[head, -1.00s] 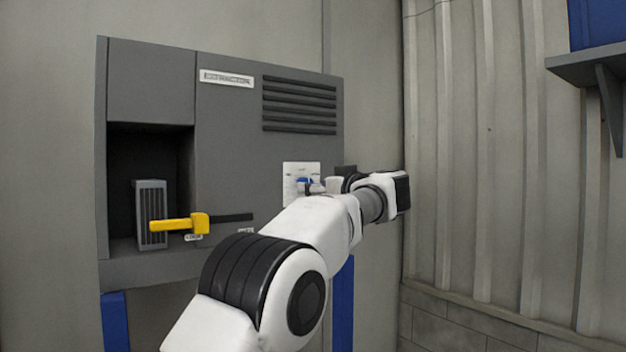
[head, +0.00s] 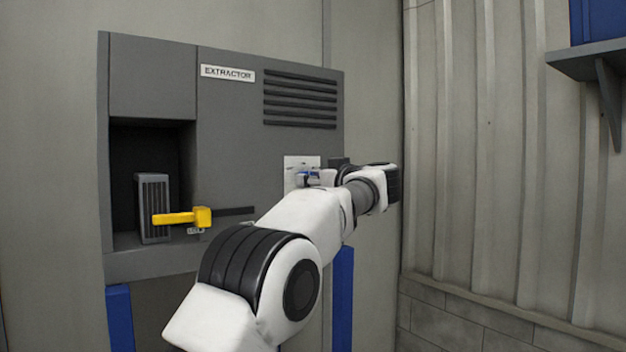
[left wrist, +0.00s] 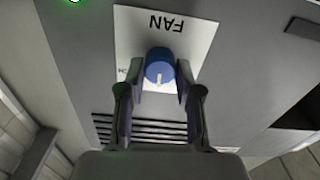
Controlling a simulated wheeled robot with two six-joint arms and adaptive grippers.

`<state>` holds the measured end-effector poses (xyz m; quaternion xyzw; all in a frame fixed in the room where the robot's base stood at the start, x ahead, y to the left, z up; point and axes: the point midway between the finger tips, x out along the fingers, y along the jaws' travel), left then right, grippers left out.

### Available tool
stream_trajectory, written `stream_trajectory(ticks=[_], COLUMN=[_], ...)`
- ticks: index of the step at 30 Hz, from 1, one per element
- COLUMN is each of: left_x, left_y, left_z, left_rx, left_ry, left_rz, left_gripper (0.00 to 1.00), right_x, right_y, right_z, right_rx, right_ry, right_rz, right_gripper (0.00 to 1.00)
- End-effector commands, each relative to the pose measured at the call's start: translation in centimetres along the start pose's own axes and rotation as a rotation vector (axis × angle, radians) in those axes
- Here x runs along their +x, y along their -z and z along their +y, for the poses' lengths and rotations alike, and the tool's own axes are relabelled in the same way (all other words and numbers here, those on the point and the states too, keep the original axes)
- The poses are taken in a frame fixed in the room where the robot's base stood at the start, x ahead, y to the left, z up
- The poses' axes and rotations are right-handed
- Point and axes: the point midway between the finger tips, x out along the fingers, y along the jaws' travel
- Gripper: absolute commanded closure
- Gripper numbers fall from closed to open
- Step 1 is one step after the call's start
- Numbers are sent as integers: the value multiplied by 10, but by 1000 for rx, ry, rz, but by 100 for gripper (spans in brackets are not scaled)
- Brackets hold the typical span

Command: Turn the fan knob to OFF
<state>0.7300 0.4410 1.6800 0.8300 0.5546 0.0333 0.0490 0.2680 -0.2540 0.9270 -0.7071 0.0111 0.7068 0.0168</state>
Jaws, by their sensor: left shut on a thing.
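The fan knob (left wrist: 158,68) is a round blue knob with a white pointer line, on a white plate (left wrist: 190,30) marked FAN. In the left wrist view the plate appears upside down and the pointer line points toward the bottom of the picture. My left gripper (left wrist: 160,92) has its two fingers on either side of the knob and is shut on it. The position words on the plate are mostly hidden. My right gripper is not in view.
The plate is on a grey cabinet (head: 230,120) labelled EXTRACTOR, with dark vent slats (head: 300,98). A yellow lever (head: 182,217) sticks out at the lower left, by an open recess. A shelf (head: 590,55) hangs at the upper right.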

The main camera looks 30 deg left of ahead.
Motion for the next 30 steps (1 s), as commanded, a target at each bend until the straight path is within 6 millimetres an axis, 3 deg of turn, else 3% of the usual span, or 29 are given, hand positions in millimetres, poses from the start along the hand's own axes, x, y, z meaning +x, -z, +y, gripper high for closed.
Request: stream_trajectory(ticks=[8,30], left_x=[0,0], left_y=[0,1], left_z=[0,0], left_rx=[-156,-818], left_ry=[0,-1], left_rz=[0,0], left_gripper=[100,100], right_x=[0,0], right_y=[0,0], right_z=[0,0], right_rx=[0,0], right_ry=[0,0], right_rz=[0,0], right_gripper=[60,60])
